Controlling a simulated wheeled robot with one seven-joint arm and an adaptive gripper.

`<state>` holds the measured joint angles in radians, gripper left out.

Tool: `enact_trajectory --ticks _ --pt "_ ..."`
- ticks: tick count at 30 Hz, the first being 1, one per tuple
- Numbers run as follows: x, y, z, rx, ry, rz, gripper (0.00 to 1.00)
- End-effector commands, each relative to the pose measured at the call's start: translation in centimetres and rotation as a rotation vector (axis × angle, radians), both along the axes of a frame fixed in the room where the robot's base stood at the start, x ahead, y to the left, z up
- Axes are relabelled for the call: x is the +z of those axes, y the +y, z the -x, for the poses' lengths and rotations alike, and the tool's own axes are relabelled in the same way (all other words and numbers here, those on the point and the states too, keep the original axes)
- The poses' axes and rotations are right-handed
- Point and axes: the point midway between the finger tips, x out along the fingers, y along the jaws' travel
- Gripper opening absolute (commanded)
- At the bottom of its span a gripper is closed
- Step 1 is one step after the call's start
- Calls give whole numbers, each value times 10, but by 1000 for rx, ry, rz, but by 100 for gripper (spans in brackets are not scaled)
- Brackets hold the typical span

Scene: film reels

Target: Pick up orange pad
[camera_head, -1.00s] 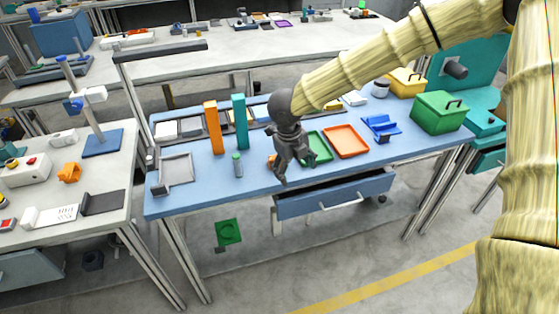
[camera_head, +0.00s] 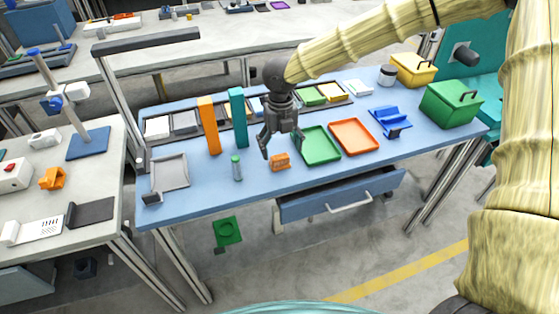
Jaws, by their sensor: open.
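A small orange pad (camera_head: 280,161) lies on the blue tabletop (camera_head: 225,190) near its front edge, left of the green tray. My gripper (camera_head: 282,149) points down with its fingers spread, just above and behind the pad in the picture. The gripper is open and holds nothing. Whether a fingertip touches the pad cannot be told at this size.
A green tray (camera_head: 321,146) and an orange tray (camera_head: 353,137) lie to the right. A small green-capped bottle (camera_head: 237,168), an orange block (camera_head: 208,126) and a teal block (camera_head: 238,117) stand left. An open drawer (camera_head: 340,195) juts out below the front edge.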

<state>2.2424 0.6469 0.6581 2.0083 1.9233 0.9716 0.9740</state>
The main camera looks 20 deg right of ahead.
Motion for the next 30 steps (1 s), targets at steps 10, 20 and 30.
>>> enact_trajectory --ticks 10,20,30 --pt "-31 1 1 4 3 1 79" --pt "-53 2 0 5 0 1 79" --pt "-53 2 0 5 0 1 35"
